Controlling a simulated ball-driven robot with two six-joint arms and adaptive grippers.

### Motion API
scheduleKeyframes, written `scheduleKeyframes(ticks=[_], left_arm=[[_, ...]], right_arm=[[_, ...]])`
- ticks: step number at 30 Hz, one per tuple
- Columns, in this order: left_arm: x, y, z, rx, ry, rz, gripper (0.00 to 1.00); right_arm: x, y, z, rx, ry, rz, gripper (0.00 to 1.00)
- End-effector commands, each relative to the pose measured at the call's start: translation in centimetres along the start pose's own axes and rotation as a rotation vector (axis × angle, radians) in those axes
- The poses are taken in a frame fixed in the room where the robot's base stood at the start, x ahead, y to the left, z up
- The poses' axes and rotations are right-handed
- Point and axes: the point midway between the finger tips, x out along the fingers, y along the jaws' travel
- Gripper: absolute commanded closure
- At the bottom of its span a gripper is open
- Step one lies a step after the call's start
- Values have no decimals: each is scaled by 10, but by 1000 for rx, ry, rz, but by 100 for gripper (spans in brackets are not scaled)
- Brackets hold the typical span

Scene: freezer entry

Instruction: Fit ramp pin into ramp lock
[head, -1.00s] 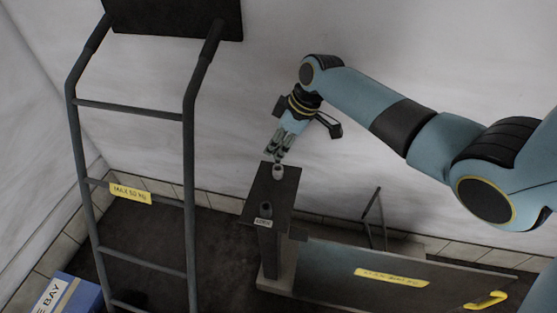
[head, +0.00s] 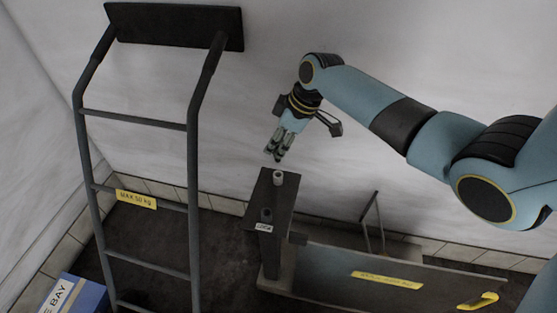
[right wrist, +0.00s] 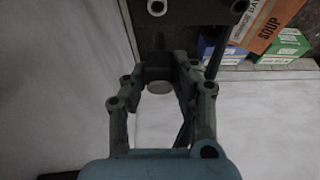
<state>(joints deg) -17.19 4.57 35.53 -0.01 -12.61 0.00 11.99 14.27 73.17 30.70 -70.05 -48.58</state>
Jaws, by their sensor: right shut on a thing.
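My right gripper (head: 276,157) points down over the dark post top (head: 271,192), apart from it. In the right wrist view its fingers (right wrist: 160,82) are shut on a small part with a pale round end (right wrist: 186,88), which I take to be the ramp pin. The fingers hide most of it. On the post top stand a grey hollow collar (head: 278,178), just below the fingertips, and a darker collar (head: 266,214) beside a small white label (head: 263,227). I cannot tell which belongs to the ramp lock. My left gripper is not in view.
A ramp panel (head: 435,290) with a yellow handle (head: 478,300) lies right of the post. A tall dark ladder-like frame (head: 140,120) stands left, near a blue box (head: 75,294). In the wrist view, boxes (right wrist: 270,35) sit at upper right.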

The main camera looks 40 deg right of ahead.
Motion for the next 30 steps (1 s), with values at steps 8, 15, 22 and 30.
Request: scheduleKeyframes(ticks=[8,15,22,30], left_arm=[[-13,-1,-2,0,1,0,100],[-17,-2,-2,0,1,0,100],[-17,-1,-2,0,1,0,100],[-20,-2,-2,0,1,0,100]], right_arm=[[7,-77,0,-291,-8,-126,100],[8,-118,2,-471,1,-197,100],[9,-119,3,-477,1,-198,100],[10,-118,3,-475,1,-197,100]])
